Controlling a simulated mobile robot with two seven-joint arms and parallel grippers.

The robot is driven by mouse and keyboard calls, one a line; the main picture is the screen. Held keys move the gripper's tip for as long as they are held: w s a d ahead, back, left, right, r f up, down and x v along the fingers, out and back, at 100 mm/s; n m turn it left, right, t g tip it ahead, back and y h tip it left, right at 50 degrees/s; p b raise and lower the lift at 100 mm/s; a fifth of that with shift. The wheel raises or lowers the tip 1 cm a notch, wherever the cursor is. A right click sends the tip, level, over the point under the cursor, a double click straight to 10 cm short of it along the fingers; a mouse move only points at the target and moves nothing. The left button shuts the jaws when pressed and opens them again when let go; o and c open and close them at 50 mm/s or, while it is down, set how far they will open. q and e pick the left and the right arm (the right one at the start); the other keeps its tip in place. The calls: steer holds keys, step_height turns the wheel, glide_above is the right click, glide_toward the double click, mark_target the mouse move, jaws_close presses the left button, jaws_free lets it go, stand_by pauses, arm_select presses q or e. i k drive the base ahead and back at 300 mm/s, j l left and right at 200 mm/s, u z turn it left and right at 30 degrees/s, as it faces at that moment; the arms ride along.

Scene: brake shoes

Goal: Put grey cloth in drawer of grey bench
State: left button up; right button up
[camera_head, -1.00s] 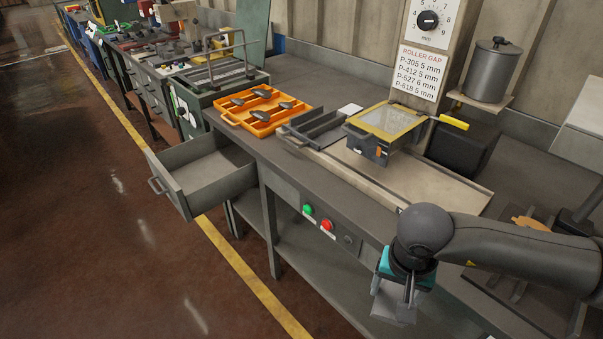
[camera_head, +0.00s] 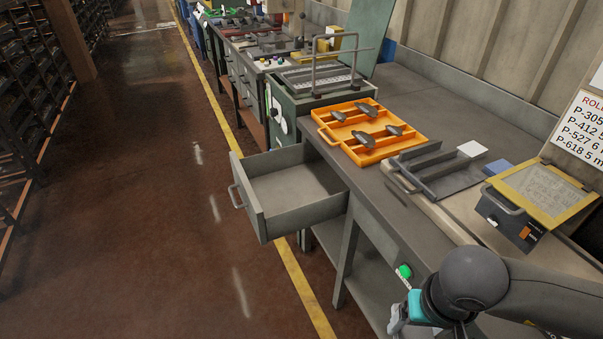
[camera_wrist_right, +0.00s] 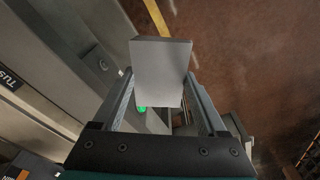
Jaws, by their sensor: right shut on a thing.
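The grey bench (camera_head: 410,222) runs from the middle to the right of the head view. Its drawer (camera_head: 297,194) is pulled out at the bench's far end and looks empty. My right gripper (camera_head: 425,312) is low at the right of the head view, beside the bench front, nearer to me than the drawer. In the right wrist view it is shut on the grey cloth (camera_wrist_right: 161,62), which looks like a flat, pale grey block between the fingers. My left gripper is out of view.
An orange tray (camera_head: 371,131) with several dark metal parts sits on the bench top, near a dark grey tray (camera_head: 445,168) and a yellow-framed box (camera_head: 530,200). A green button (camera_head: 404,271) is on the bench front. Open floor lies left of the drawer.

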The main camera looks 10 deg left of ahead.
mark_target(309, 197)
steer(key=i+j+u, duration=0.2)
steer(key=i, duration=0.65)
steer(key=i+j+u, duration=0.2)
steer(key=i, duration=0.6)
steer(key=l, duration=0.1)
